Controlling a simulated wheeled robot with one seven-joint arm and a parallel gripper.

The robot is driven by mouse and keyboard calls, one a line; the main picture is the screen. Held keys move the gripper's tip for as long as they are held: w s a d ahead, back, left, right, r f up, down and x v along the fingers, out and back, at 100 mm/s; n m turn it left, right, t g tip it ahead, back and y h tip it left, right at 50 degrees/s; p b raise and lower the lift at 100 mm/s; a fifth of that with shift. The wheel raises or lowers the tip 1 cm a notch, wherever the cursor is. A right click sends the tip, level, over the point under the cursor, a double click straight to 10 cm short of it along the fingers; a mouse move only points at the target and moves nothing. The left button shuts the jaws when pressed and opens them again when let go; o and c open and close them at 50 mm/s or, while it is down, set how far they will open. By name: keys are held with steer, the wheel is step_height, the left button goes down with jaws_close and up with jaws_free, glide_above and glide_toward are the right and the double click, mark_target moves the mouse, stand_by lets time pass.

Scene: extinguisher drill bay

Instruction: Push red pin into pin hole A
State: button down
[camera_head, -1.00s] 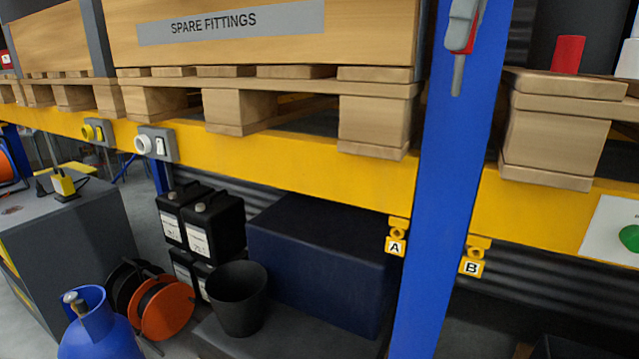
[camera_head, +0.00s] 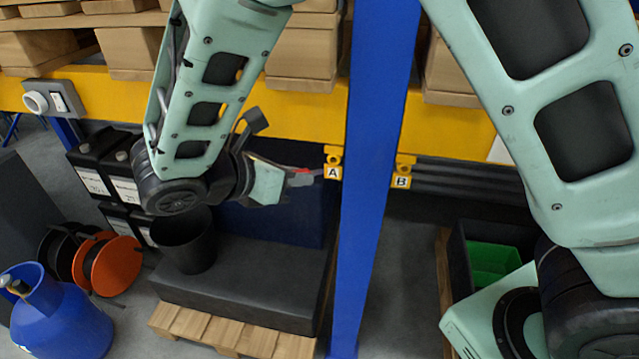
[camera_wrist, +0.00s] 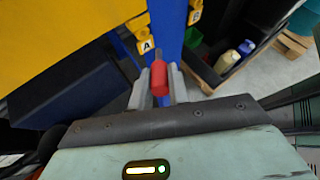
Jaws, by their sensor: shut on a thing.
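The red pin (camera_wrist: 159,78) is held between the two fingers of my gripper (camera_wrist: 158,88) in the wrist view, its tip pointing away from me toward the blue post. In the head view my gripper (camera_head: 300,178) is shut on the pin, of which only a sliver of red shows, just left of tag A. The yellow pin hole bracket A (camera_head: 333,157) hangs under the yellow beam left of the blue post, with its white A tag. It also shows in the wrist view (camera_wrist: 143,36), a little beyond the pin. I cannot tell whether the pin touches the bracket.
Bracket B (camera_head: 403,168) is on the other side of the blue post (camera_head: 372,150). The yellow beam (camera_head: 300,115) runs above my gripper. A black bucket (camera_head: 186,243) stands on a dark platform below my arm. A blue cylinder (camera_head: 60,310) stands at lower left.

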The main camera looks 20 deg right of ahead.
steer(key=d+f+n+t+y+p, duration=0.1)
steer(key=d+f+n+t, duration=0.3)
steer(key=d+n+t, duration=0.2)
steer(key=shift+w+f+t+y, duration=0.2)
steer(key=shift+f+t+y, duration=0.1)
steer(key=shift+t, duration=1.1)
steer(key=shift+r+x, duration=0.25)
steer(key=shift+x, duration=0.95)
steer(key=shift+r+x, duration=0.2)
steer(key=shift+x, duration=1)
stand_by(1.3)
steer(key=c, duration=1.3)
jaws_free()
steer(key=shift+o, duration=0.2)
steer(key=p+v, duration=0.1)
steer(key=v, duration=0.8)
steer(key=shift+p, duration=0.4)
